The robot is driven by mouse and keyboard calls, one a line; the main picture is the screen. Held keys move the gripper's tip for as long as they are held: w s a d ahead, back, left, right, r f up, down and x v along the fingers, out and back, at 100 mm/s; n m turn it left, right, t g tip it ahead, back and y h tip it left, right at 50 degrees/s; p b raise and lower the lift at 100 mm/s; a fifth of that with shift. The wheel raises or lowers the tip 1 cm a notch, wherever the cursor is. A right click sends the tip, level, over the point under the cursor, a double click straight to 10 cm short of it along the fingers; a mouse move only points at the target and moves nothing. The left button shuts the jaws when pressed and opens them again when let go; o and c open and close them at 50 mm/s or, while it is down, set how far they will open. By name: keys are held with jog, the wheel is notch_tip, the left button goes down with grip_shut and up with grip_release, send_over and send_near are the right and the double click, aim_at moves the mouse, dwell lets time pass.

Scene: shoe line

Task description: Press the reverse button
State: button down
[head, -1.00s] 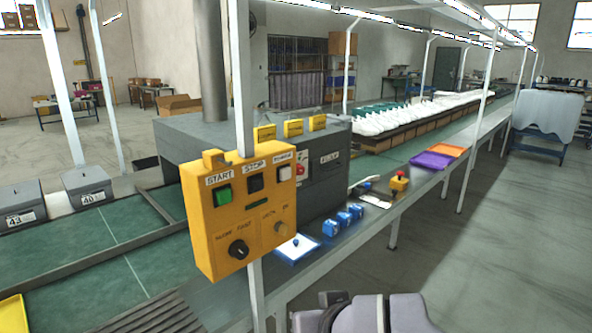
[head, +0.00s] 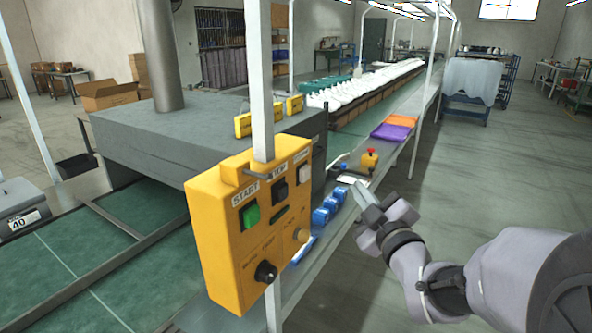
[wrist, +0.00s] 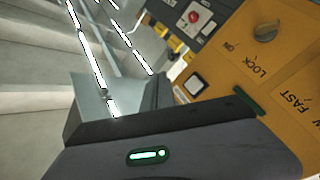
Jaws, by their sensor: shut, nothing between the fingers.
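The white button's label is too small to read surely. In the wrist view the white button (wrist: 194,86) shows on the box's yellow face (wrist: 240,70), up and right of my fingers. My gripper (head: 362,192) is shut and empty, to the right of the box and apart from it. In the wrist view its fingers (wrist: 118,97) point up the picture.
The box also carries a black knob (head: 266,272) and a lock knob (wrist: 265,32). Blue blocks (head: 327,210), a yellow box with a red button (head: 369,160) and purple (head: 391,133) and orange (head: 402,120) trays lie along the line's edge.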

aim_at(305, 174)
jog(key=w+a, duration=0.5)
jog(key=a, duration=0.2)
dwell(0.4)
jog(key=shift+w+a, duration=0.15)
dwell(1.8)
jog(key=shift+w+a+b, duration=0.15)
jog(key=shift+a+b, duration=0.05)
jog(key=shift+b, duration=0.1)
